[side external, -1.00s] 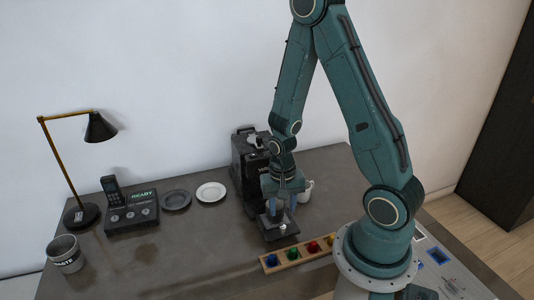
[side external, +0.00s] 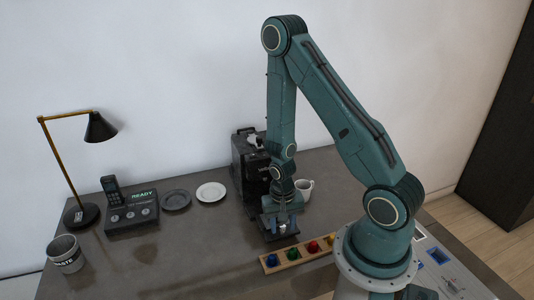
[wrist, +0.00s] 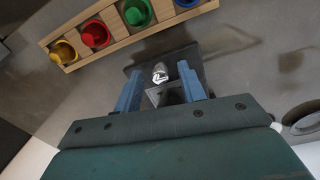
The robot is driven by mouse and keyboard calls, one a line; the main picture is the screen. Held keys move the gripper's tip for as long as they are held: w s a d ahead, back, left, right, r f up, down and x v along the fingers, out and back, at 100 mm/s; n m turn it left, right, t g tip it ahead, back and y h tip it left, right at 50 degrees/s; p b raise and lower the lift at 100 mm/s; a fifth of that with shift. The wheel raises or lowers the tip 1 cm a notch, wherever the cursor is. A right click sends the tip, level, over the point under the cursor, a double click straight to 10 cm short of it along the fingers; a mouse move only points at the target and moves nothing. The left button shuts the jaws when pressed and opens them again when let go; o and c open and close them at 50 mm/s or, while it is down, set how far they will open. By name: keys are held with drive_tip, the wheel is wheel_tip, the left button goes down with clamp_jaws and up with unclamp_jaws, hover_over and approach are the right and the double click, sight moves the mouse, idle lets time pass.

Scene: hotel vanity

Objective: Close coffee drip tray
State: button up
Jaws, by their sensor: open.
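The black coffee machine (side external: 248,165) stands at the back of the counter. Its dark drip tray (side external: 291,237) sticks out at the front, toward the block holder. A small silver knob (wrist: 160,76) stands on the tray near its outer end. My gripper (side external: 283,222) points down over the tray. In the wrist view, its two blue fingers (wrist: 160,68) are open, one on each side of the knob, with visible gaps. I cannot tell whether the fingertips touch the tray (wrist: 138,70). My wrist hides part of the machine's front and the tray's inner end.
A wooden holder with coloured pieces (side external: 301,253) lies just in front of the tray. A white mug (side external: 305,188) stands right of the machine. Plates (side external: 211,192), a phone dock (side external: 132,213), a lamp (side external: 98,128) and a waste cup (side external: 65,254) are to the left.

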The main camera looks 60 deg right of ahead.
clamp_jaws()
idle(0.3)
drive_tip(key=w+d, duration=0.6)
drive_tip(key=shift+w+d, duration=0.2)
drive_tip(key=shift+w, duration=0.05)
unclamp_jaws()
idle(0.4)
